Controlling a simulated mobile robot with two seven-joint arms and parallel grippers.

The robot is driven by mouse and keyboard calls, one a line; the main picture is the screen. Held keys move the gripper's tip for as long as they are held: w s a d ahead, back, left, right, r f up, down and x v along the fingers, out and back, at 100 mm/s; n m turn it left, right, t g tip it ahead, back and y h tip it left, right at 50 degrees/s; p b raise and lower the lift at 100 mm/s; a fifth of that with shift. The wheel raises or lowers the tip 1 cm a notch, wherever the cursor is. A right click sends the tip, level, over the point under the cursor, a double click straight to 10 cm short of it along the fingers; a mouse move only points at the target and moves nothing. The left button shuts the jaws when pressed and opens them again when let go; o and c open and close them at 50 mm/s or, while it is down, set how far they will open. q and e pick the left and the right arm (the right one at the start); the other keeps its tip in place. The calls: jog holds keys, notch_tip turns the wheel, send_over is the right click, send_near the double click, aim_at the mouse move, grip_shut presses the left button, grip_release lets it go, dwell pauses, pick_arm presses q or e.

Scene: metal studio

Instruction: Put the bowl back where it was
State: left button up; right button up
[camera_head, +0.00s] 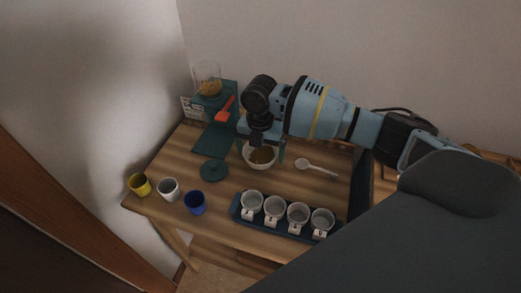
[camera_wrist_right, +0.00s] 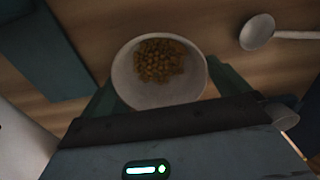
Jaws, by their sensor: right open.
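A white bowl (camera_head: 260,160) with brown pellets in it is on the wooden table, and it also shows in the right wrist view (camera_wrist_right: 182,97). My right gripper (camera_head: 261,155) is directly above and around the bowl, with its jaws open and one finger on each side of it. In the right wrist view the green fingers (camera_wrist_right: 165,100) flank the bowl's near half. I cannot tell whether they touch it. The bowl looks upright. My left gripper does not show.
A white spoon (camera_head: 315,168) lies right of the bowl. A dark green mat (camera_head: 213,140), a round green disc (camera_head: 213,170) and a scale with a container (camera_head: 208,78) are to the left. Yellow (camera_head: 139,185), white (camera_head: 169,189) and blue (camera_head: 195,203) cups stand at front left. A tray (camera_head: 238,215) holds several white cups.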

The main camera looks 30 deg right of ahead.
aim_at(260, 160)
notch_tip(260, 160, up, 12)
jog(key=p, duration=0.1)
dwell(0.4)
